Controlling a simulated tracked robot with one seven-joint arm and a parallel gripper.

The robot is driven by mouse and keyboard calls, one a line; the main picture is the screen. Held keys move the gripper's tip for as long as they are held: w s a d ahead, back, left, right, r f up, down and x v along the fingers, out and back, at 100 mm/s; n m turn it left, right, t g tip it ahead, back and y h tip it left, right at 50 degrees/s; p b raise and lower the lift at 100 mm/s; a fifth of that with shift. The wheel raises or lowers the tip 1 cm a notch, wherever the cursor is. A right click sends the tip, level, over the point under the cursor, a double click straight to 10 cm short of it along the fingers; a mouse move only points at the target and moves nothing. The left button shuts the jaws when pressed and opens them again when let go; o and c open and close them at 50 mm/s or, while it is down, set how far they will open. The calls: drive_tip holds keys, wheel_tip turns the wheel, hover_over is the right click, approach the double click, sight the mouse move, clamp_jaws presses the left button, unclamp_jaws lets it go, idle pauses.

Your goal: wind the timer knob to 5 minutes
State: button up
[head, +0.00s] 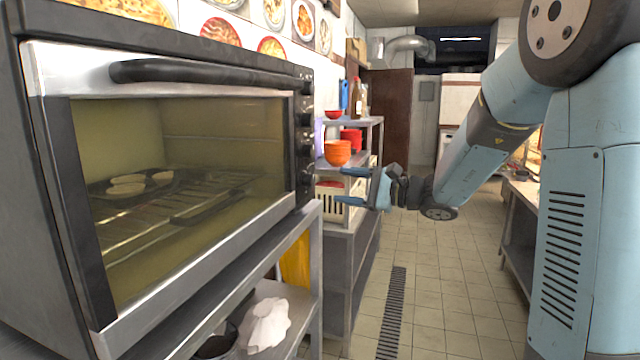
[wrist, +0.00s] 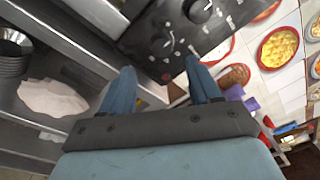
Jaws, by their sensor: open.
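The oven (head: 170,65) has a dark control panel on its right front edge, with several knobs (head: 305,119) in a column, seen nearly edge-on in the head view. In the wrist view the black panel (wrist: 225,25) shows dark knobs, one at the top (wrist: 199,9) and one nearer my fingers (wrist: 160,43), with white marks around them. I cannot read which is the timer knob or its setting. My gripper (head: 345,185) is open and empty, its fingers pointing left toward the lower panel. In the wrist view the gripper (wrist: 160,68) is apart from the knobs.
The oven stands on a metal shelf (head: 250,270) with a white bundle (head: 266,323) below. A rack behind holds orange bowls (head: 338,152) and a cream crate (head: 338,208) close to my gripper. The tiled floor (head: 440,290) to the right is clear.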

sight(313, 181)
drive_tip(key=x, duration=0.8)
drive_tip(key=shift+s, duration=0.1)
